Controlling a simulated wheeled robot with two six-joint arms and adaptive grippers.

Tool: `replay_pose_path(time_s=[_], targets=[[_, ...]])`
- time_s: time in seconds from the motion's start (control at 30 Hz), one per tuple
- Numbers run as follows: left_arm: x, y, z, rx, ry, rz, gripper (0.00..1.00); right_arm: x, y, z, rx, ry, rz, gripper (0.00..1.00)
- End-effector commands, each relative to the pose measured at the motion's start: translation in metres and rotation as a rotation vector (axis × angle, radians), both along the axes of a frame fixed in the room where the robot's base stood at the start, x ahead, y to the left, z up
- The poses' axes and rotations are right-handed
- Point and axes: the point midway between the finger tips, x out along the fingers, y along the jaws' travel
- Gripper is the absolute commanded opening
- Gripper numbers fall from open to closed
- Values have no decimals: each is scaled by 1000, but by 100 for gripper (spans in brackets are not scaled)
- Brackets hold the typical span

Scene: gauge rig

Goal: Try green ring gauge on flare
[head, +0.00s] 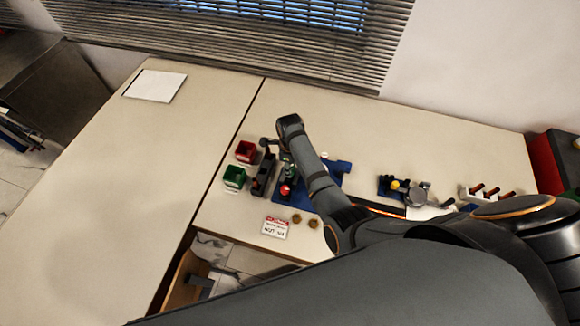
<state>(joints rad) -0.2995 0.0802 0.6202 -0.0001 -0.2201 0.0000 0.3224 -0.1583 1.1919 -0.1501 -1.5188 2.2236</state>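My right arm comes in from the lower right and reaches over the table. A small green part (288,171) and a red part (285,190) show beside the forearm at this fixture; I cannot tell whether the green one is the ring gauge. Two small brass-coloured pieces (304,220) lie on the table in front; I cannot tell whether either is the flare. My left gripper is not in view.
A red bin (246,151) and a green bin (234,177) stand left of a dark stand (263,174). A printed card (275,227) lies in front. The left table is mostly clear.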

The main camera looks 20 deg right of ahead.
Motion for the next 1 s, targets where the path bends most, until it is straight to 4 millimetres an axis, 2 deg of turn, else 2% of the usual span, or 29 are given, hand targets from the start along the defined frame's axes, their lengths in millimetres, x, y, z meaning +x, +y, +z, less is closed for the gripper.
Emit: replay_pose_path(time_s=[0.27, 0.67, 1.0], targets=[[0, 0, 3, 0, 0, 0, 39, 0, 0, 3, 0, 0, 0, 0], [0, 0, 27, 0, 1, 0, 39, 0, 0, 24, 0, 0, 0, 0], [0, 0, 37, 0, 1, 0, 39, 0, 0, 43, 0, -1, 0, 0]])
